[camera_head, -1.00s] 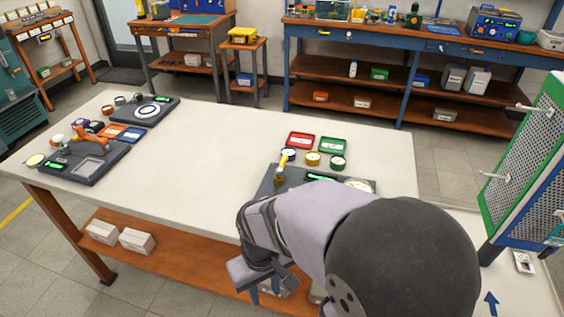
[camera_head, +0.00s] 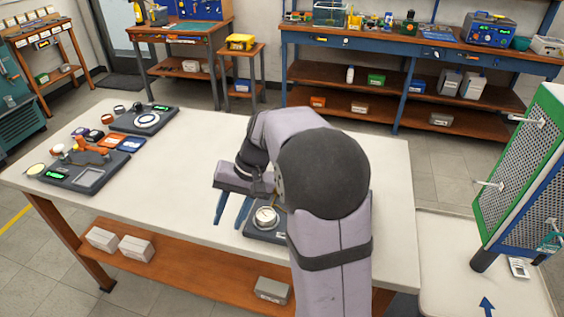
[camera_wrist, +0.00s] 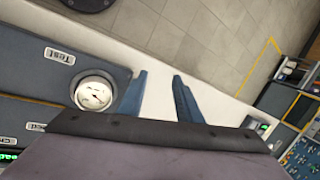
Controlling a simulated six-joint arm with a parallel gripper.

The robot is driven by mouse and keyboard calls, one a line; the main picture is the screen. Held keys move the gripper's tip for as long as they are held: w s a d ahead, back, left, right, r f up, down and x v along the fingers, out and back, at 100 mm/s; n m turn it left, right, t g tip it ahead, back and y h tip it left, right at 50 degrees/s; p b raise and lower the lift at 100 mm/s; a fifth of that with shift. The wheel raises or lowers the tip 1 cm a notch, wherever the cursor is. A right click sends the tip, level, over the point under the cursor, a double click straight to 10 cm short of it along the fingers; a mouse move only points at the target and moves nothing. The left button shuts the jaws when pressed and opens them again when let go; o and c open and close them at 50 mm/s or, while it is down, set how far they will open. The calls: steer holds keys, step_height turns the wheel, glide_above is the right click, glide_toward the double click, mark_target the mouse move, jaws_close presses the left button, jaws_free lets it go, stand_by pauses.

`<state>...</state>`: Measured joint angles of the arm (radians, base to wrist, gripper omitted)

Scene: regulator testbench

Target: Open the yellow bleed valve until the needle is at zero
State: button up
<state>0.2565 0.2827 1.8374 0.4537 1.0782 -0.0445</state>
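My gripper (camera_head: 232,208) is above the front of the white table, to the left of the test panel (camera_head: 262,236). Its two blue fingers are apart with nothing between them; they also show apart in the wrist view (camera_wrist: 160,78). A round white-faced gauge (camera_head: 265,216) sits on the panel just right of the fingers. In the wrist view the gauge (camera_wrist: 95,92) is left of the fingers, near a "Test" label; its needle is too small to read surely. The yellow bleed valve is not visible now; my arm covers much of the panel.
The table (camera_head: 200,150) is clear between my gripper and the dark fixtures (camera_head: 85,173) at the left. A green-framed perforated board (camera_head: 525,170) stands at the right. Wooden benches line the back.

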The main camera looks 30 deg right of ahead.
steer(key=w+d+r+m+h+p, duration=0.1)
steer(key=w+d+r+p, duration=0.2)
steer(key=d, duration=0.4)
steer(key=w+d+r+m+h+p, duration=0.1)
steer(key=w+d+r+m+p, duration=0.15)
steer(key=d+p, duration=0.35)
steer(key=w+d+r+m+h+p, duration=0.1)
steer(key=w+d+r+p, duration=0.15)
steer(key=d, duration=0.55)
steer(key=shift+n+t, duration=0.25)
steer(key=shift+t, duration=0.05)
steer(key=shift+w+a+f+p, duration=0.1)
steer(key=shift+a+f+p, duration=0.25)
steer(key=shift+f, duration=0.75)
steer(key=shift+s+a+f+p, duration=0.15)
steer(key=shift+f+p, duration=0.25)
steer(key=shift+f, duration=0.75)
steer(key=shift+w+a+f+p, duration=0.15)
steer(key=shift+a+f+p, duration=0.2)
steer(key=shift+f, duration=0.75)
steer(key=shift+c, duration=0.6)
jaws_close()
